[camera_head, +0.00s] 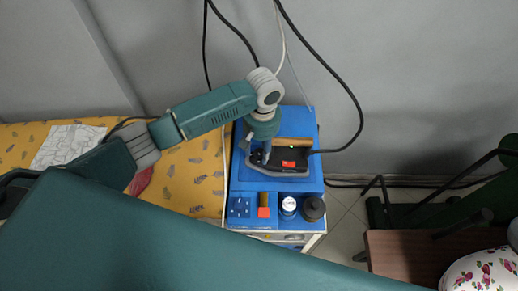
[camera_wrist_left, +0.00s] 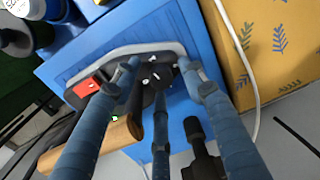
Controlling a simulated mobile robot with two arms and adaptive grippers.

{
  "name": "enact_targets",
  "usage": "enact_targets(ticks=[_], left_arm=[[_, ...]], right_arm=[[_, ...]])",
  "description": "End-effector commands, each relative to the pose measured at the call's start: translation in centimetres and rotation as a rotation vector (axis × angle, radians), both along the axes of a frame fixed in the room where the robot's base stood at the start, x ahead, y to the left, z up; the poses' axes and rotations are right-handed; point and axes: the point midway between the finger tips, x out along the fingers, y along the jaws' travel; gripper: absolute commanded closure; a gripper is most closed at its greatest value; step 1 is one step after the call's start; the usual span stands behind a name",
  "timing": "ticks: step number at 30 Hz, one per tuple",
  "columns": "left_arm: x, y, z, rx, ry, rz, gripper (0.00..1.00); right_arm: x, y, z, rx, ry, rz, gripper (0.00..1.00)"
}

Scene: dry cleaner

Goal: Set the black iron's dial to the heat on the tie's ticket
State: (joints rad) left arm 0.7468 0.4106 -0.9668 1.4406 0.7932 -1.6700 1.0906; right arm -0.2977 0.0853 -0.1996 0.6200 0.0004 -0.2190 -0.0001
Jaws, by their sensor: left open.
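The black iron (camera_head: 296,156) with a wooden handle (camera_head: 296,143) and a red-orange patch rests on a blue stand. My left gripper (camera_head: 262,157) is over its left end, pointing down. In the left wrist view my left gripper (camera_wrist_left: 158,67) is open, its fingers spread around a black dial (camera_wrist_left: 155,74) with white marks on the iron's body (camera_wrist_left: 120,58). I cannot tell whether the fingertips touch it, and the dial's setting is too small to read. A dark red cloth (camera_head: 141,182), perhaps the tie, is mostly hidden behind my arm. No readable ticket shows. My right gripper is out of view.
The blue stand (camera_head: 240,178) also holds a blue block, a brown item with an orange end (camera_head: 263,205), a white-topped jar (camera_head: 288,206) and a dark jar (camera_head: 313,208). A yellow patterned board (camera_head: 195,180) with white cloth or paper (camera_head: 68,146) lies left. Cables hang behind.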

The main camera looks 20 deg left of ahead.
Motion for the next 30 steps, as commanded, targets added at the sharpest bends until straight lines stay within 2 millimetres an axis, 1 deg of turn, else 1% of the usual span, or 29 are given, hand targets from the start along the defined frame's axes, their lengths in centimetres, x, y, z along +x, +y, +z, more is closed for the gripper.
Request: enact_targets(ticks=[2,5,12,15,18,23,30], left_arm=[[0.1,-0.1,0.8,-0.002,-0.003,0.0,0.58],[0.2,-0.2,2.4,-0.003,-0.005,0.0,0.58],[0.2,-0.4,7.6,-0.003,-0.004,-0.002,0.58],[0.2,-0.5,9.4,-0.002,-0.005,-0.001,0.58],[0.2,-0.6,10.7,-0.002,-0.003,-0.001,0.58],[0.1,-0.6,11.7,-0.002,-0.001,-0.001,0.58],[0.1,-0.6,11.9,-0.001,0.0,-0.001,0.58]], right_arm=[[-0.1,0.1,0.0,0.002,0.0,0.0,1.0],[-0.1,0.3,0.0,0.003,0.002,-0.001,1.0],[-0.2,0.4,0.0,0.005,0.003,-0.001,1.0],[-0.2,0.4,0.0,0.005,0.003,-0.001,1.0],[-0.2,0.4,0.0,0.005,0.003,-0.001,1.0],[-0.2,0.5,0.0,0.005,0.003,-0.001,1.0],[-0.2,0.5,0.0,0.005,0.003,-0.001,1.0]])
